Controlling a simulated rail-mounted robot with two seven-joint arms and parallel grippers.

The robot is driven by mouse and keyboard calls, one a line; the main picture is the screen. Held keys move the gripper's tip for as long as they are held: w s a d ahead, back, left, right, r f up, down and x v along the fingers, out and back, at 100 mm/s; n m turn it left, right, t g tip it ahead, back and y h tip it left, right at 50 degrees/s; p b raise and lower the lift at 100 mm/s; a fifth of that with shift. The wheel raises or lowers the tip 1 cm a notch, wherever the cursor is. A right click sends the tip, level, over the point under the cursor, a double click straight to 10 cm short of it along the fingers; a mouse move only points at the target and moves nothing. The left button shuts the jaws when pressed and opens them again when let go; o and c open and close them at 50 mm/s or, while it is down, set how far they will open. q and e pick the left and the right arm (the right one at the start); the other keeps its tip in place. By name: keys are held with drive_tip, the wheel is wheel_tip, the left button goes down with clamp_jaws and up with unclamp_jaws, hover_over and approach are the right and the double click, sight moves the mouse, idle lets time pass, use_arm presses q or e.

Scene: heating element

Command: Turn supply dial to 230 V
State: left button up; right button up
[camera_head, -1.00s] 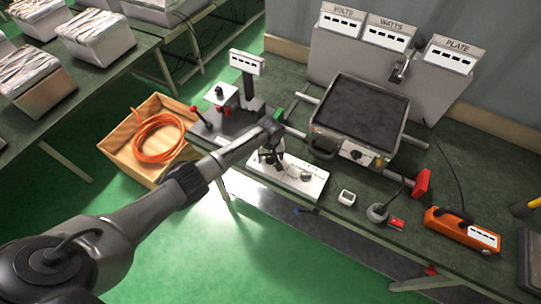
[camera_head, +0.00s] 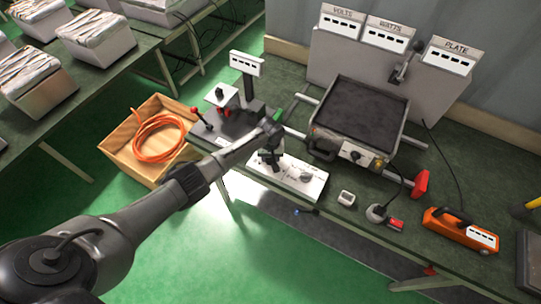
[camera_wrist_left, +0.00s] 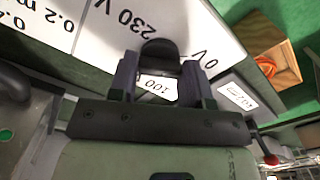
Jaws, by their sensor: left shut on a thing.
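The supply dial (camera_wrist_left: 160,55) is a dark round-topped knob on a white panel (camera_wrist_left: 205,25). The panel carries the labels "230 V" left of the knob, "0 V" right of it, and "100" between the fingers. In the head view the white panel (camera_head: 312,188) lies at the front edge of the bench. My left gripper (camera_wrist_left: 160,72) is shut on the dial, one finger on each side. In the head view my left gripper (camera_head: 270,158) is over the panel's left end and hides the dial. The dial's pointer cannot be made out.
A second knob (camera_head: 306,177) sits on the panel's right half. A stand with a red-knobbed lever (camera_head: 198,113) is to the left, and a dark-topped heating plate (camera_head: 362,112) behind right. An orange meter (camera_head: 460,230) lies further right. A wooden crate with orange hose (camera_head: 130,170) is left.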

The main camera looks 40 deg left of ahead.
use_arm(q)
drive_tip(key=m+p, duration=0.1)
drive_tip(key=m, duration=0.3)
drive_tip(key=shift+p, duration=0.35)
drive_tip(key=m+p, duration=0.1)
drive_tip(key=m, duration=0.4)
drive_tip(key=shift+m, duration=0.4)
drive_tip(key=m, duration=0.5)
drive_tip(key=shift+m, duration=0.3)
drive_tip(key=m, duration=0.6)
drive_tip(key=shift+a+b, duration=0.1)
drive_tip(key=shift+b, duration=0.3)
drive_tip(key=m+b, duration=0.1)
drive_tip(key=m, duration=0.5)
drive_tip(key=shift+f+m, duration=0.1)
drive_tip(key=shift+m, duration=0.2)
drive_tip(key=m+b, duration=0.2)
drive_tip(key=m, duration=0.3)
drive_tip(key=shift+m, duration=0.3)
drive_tip(key=m+b, duration=0.2)
drive_tip(key=m, duration=0.3)
drive_tip(key=m+b, duration=0.2)
drive_tip(key=m, duration=0.3)
drive_tip(key=shift+m, duration=0.4)
